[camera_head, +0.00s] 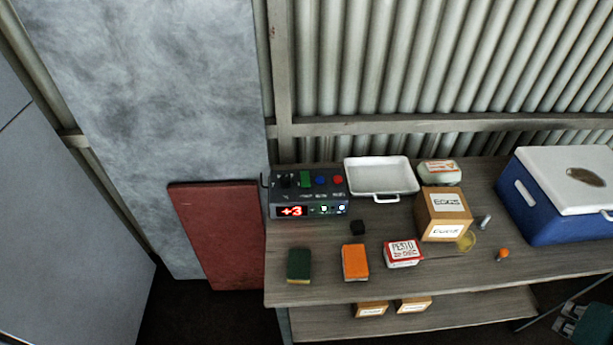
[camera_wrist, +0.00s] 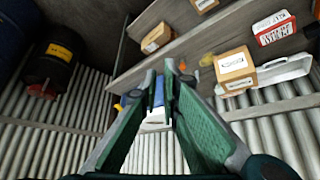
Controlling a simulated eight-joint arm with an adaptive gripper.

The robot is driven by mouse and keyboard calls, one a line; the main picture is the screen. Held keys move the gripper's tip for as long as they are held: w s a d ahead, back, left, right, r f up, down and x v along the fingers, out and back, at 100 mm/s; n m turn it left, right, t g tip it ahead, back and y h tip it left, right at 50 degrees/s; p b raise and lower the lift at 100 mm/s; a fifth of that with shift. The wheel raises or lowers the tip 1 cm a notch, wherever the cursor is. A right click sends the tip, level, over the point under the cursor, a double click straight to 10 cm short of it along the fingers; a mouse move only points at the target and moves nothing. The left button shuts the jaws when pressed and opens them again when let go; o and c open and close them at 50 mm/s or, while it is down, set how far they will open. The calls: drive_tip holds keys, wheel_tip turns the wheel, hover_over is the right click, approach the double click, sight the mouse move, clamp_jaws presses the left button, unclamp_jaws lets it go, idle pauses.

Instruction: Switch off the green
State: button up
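A dark control box (camera_head: 308,195) stands at the left end of the bench in the head view. Its top carries a green switch (camera_head: 305,179), a blue button (camera_head: 320,181), a red button (camera_head: 338,180) and a dark control at the left. Its front has a red display reading "+3" and small lit lamps. The switch's exact position is too small to tell. In the wrist view my gripper (camera_wrist: 161,70) is open and empty, its green fingers apart with the cooler seen between them. It is far to the right of the control box, which is out of the wrist view.
A blue cooler (camera_head: 559,209) stands at the right.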

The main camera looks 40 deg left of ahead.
drive_tip(key=shift+w+a+r, duration=0.4)
drive_tip(key=shift+r, duration=0.05)
clamp_jaws()
drive_tip(key=w+a+r+n+g+p, duration=0.25)
drive_tip(key=w+a+n, duration=0.25)
drive_tip(key=a, duration=0.5)
drive_tip(key=w+a+r+n+g+y+p, duration=0.1)
drive_tip(key=w+a+r+n+p, duration=0.3)
drive_tip(key=a, duration=0.7)
drive_tip(key=w+a+r+n+g+p, duration=0.1)
drive_tip(key=w+a+r+n+p, duration=0.15)
drive_tip(key=w+a+n, duration=0.55)
drive_tip(key=n+g+h+p, duration=0.2)
drive_tip(key=n+g+p, duration=0.2)
drive_tip(key=n+p, duration=0.45)
hover_over(307, 182)
drive_tip(key=w+a+b, duration=0.2)
wheel_tip(307, 182, down, 11)
drive_tip(key=n, duration=0.1)
drive_tip(key=shift+s+d+r, duration=0.15)
drive_tip(key=shift+s+d, duration=0.1)
drive_tip(key=f, duration=0.4)
drive_tip(key=s+d+f, duration=0.1)
drive_tip(key=f, duration=0.8)
drive_tip(key=shift+s+d+f, duration=0.15)
drive_tip(key=shift+d+f, duration=0.05)
drive_tip(key=shift+f, duration=0.2)
